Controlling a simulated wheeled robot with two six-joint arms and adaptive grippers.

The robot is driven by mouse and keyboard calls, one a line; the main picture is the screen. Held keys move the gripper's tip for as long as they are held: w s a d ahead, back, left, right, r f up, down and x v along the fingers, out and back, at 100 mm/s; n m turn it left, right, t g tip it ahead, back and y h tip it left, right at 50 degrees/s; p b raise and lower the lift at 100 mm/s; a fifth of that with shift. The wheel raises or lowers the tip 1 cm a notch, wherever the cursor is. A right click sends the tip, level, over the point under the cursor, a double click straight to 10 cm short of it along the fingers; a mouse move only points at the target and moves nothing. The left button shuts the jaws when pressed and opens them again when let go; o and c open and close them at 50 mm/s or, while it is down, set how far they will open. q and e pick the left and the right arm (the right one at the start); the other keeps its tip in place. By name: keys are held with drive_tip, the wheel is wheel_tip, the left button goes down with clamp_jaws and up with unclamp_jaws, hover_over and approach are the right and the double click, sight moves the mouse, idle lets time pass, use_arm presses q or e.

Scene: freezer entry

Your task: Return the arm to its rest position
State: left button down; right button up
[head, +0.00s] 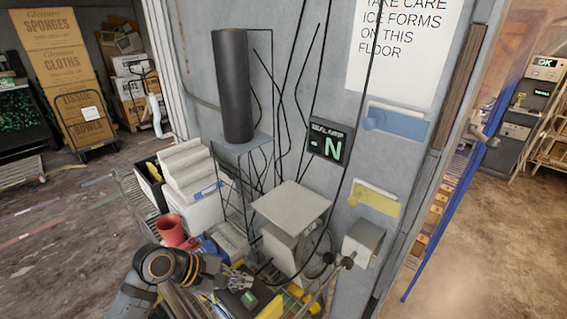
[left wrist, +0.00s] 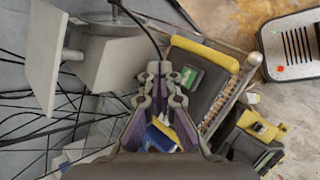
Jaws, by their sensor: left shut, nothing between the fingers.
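My left arm comes in at the bottom left of the head view, and its gripper (head: 240,281) is over a cluttered low area at the foot of the grey wall. In the left wrist view the gripper (left wrist: 158,70) has its fingers together, with nothing between the tips. A dark case with a green label (left wrist: 190,78) lies beyond the fingertips. A blue item (left wrist: 160,134) shows between the finger links, apart from the tips. My right gripper is not in view.
A grey box with a flat plate (head: 291,203) stands close to the gripper. Black cables hang along the wall past a display with an N (head: 330,142). A red bucket (head: 171,231) and white bins (head: 194,208) stand left. Open floor (head: 60,240) lies farther left.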

use_arm(q)
drive_tip(key=s+a+f+m+y, duration=0.4)
drive_tip(key=s+a+m, duration=0.1)
drive_tip(key=s+m, duration=0.2)
drive_tip(key=s+a+f+m+y, duration=0.5)
drive_tip(key=s+m, duration=0.1)
drive_tip(key=m, duration=0.2)
wheel_tip(320, 180, down, 34)
drive_tip(key=s+a+g+b, duration=0.2)
drive_tip(key=s+a+b, duration=0.1)
drive_tip(key=b, duration=0.5)
drive_tip(key=s+f+g+b, duration=0.1)
drive_tip(key=s+f+b, duration=0.4)
drive_tip(key=s+f, duration=1.3)
wheel_tip(320, 180, down, 4)
drive_tip(key=shift+s+a+r, duration=0.1)
drive_tip(key=shift+s+a, duration=0.05)
drive_tip(key=shift+a, duration=0.3)
